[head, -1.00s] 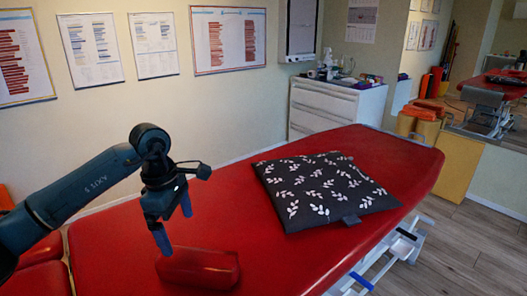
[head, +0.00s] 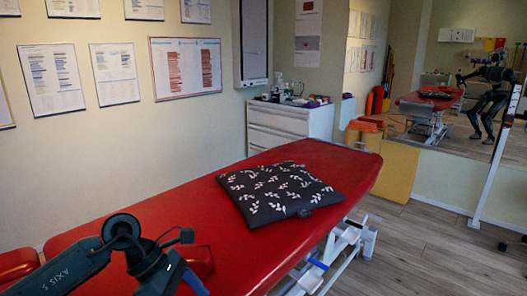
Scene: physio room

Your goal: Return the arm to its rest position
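My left arm comes in at the lower left. Its gripper (head: 184,284) is low in the picture, close to the red treatment table (head: 155,221), and its fingertips are partly cut off by the bottom edge. I cannot tell how far its fingers are apart, and I see nothing held. A small red bolster (head: 199,261) lies on the table just behind the gripper and is partly hidden by it. My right arm and gripper are not in view.
A dark cushion with white leaf prints (head: 279,193) lies on the table. A white drawer cabinet (head: 290,127) stands behind the far end. Open wooden floor (head: 425,245) is at the right. A mirror (head: 455,110) reflects the room.

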